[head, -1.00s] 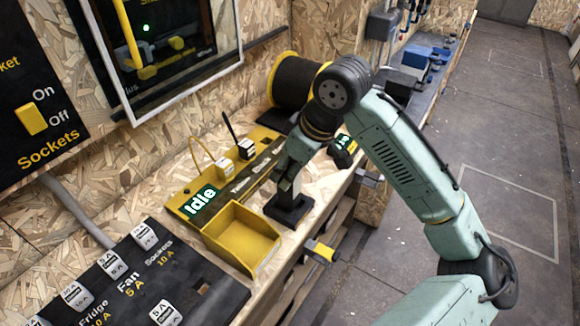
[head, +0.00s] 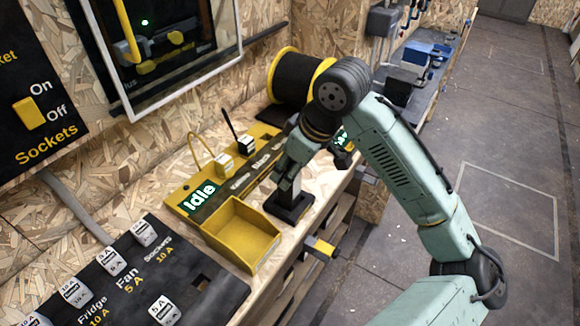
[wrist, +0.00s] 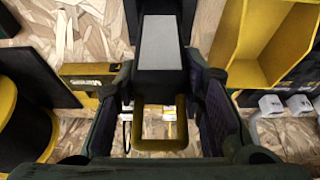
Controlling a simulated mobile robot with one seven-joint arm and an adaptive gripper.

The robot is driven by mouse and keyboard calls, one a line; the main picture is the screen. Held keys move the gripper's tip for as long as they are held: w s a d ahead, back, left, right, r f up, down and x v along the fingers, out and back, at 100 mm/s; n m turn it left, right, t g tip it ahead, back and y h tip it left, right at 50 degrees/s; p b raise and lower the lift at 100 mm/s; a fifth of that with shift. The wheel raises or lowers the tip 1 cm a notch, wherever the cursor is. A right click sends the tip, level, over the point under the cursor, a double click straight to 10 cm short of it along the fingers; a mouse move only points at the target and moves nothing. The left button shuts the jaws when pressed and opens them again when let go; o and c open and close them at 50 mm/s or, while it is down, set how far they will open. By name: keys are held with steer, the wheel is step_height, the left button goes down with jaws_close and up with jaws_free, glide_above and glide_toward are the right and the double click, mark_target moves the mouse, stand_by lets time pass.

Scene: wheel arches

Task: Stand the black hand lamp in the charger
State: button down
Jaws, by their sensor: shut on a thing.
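My gripper (wrist: 160,115) is shut on the black hand lamp (wrist: 165,45), which shows a grey face between my two dark fingers in the wrist view. A yellow loop sits between the fingertips there. In the head view my gripper (head: 292,165) points down over a black square base (head: 292,207), which looks like the charger, on the bench. The lamp is mostly hidden by my gripper in that view. I cannot tell whether it is seated in the base or just above it.
A yellow open bin (head: 240,232) stands close left of the base. A yellow panel with an "Idle" display (head: 199,196) lies behind it. A black and yellow cable drum (head: 298,78) stands farther back. A yellow-and-black fitting (head: 322,247) juts from the bench's front edge.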

steer(key=c, duration=1)
jaws_free()
steer(key=shift+o, duration=0.4)
steer(key=o, duration=0.4)
steer(key=shift+o, duration=0.2)
step_height(320, 180, up, 9)
steer(key=p, duration=0.8)
steer(key=shift+r, duration=0.1)
